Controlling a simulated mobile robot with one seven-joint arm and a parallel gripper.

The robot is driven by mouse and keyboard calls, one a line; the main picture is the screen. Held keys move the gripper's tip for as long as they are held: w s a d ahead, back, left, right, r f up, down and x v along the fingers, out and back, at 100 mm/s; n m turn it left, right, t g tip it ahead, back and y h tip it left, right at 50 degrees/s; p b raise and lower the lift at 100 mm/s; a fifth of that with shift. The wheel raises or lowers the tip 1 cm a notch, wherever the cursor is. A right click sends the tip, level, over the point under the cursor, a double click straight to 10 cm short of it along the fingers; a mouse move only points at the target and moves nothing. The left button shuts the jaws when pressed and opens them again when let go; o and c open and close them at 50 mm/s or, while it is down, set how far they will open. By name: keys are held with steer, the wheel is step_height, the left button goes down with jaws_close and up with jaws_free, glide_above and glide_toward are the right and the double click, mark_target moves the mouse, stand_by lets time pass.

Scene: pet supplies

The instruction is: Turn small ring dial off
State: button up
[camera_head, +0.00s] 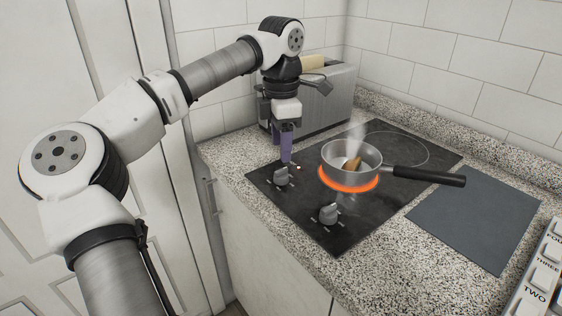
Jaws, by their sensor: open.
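The black cooktop (310,215) has two grey dials at its left edge, a far dial (282,177) and a near dial (328,214). The frame does not clearly show which one is the small ring dial. A small red light shows beside the far dial. The ring (348,186) under the saucepan glows orange. My gripper (286,160) points down with its purple fingertips just above and behind the far dial. It is open and empty; the gap between the fingers is hard to see from this side. Contact with the dial cannot be told.
A steaming saucepan (345,170) stands on the glowing ring, its black handle pointing right. A metal toaster (335,95) stands close behind my gripper. A dark grey mat (480,220) lies at the right. A labelled white box (540,280) is at the lower right.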

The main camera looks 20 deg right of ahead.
mark_target(281, 170)
step_height(281, 170, up, 7)
steer(key=shift+f, duration=0.15)
